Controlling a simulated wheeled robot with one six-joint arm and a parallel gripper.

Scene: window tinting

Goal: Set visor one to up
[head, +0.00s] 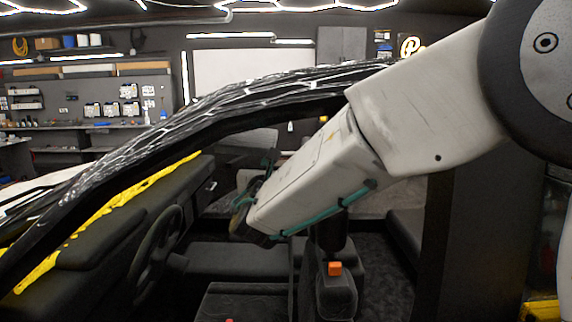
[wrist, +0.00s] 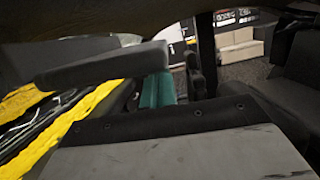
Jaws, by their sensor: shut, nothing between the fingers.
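A dark grey slab-like visor (wrist: 95,64) hangs below the roof edge in the wrist view, its long side running across the upper left. A grey panel that looks like the same visor (head: 252,140) shows behind the windscreen pillar in the head view. My gripper (head: 243,208) is inside the car, above the seats and right of the steering wheel, partly hidden by my own arm. Its teal finger part (wrist: 157,90) shows just under the visor's right end in the wrist view. It looks shut and empty. I cannot tell whether it touches the visor.
The steering wheel (head: 155,245) is at lower left. A seat belt buckle with an orange button (head: 335,268) stands below my arm.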

